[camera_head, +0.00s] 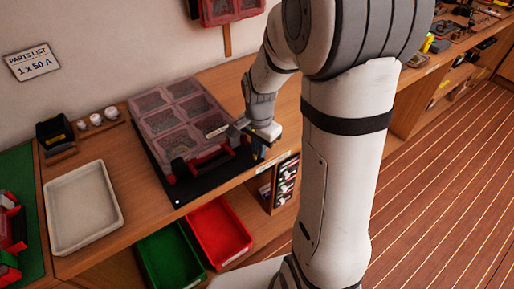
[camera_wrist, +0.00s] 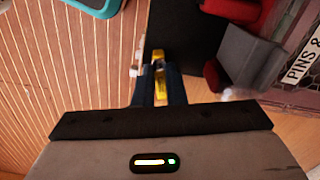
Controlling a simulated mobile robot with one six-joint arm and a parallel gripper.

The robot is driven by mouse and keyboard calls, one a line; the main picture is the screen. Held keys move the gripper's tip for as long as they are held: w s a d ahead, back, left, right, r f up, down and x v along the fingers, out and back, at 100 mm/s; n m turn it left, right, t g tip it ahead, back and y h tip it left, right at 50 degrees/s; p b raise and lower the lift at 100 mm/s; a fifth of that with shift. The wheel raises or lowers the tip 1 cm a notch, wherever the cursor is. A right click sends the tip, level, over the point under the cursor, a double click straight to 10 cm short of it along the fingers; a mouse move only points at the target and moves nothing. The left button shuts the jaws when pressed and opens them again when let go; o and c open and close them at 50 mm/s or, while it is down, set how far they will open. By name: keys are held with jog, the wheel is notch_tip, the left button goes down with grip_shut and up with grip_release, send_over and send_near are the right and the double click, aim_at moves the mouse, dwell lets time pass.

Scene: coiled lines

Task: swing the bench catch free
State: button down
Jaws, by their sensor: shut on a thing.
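The bench catch (camera_wrist: 160,88) shows in the wrist view as a small yellow piece between my fingers, with its far end showing just past the tips. My gripper (camera_wrist: 159,80) is shut on it, with one dark finger on each side. In the head view my gripper (camera_head: 259,152) is low at the front edge of the bench, by the right corner of a black mat (camera_head: 185,191). The catch is too small and too covered by my gripper to make out there. Whether it is swung or fastened I cannot tell.
A lidded compartment case (camera_head: 170,105) with red front parts stands on the mat, close to my gripper. A pale tray (camera_head: 118,218) is to its left. Green (camera_head: 172,258) and red (camera_head: 219,234) bins sit below the bench edge. Striped floor (camera_head: 440,165) is at right.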

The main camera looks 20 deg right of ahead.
jog(key=shift+s+d+m, duration=0.1)
jog(key=shift+m, duration=1.4)
jog(key=c, duration=1.5)
grip_release()
notch_tip(320, 180, up, 8)
jog(key=shift+f, duration=0.1)
jog(key=s+r+n+t, duration=0.1)
jog(key=s+n, duration=0.3)
jog(key=s+a+r+n, duration=0.1)
jog(key=s+r+n, duration=0.1)
jog(key=s+n, duration=0.3)
jog(key=s+r+n+t, duration=0.1)
jog(key=s+n, duration=0.3)
jog(key=n, duration=0.1)
jog(key=shift+s+a+r+t, duration=0.2)
jog(key=shift+s+t, duration=0.1)
jog(key=shift+s, duration=0.05)
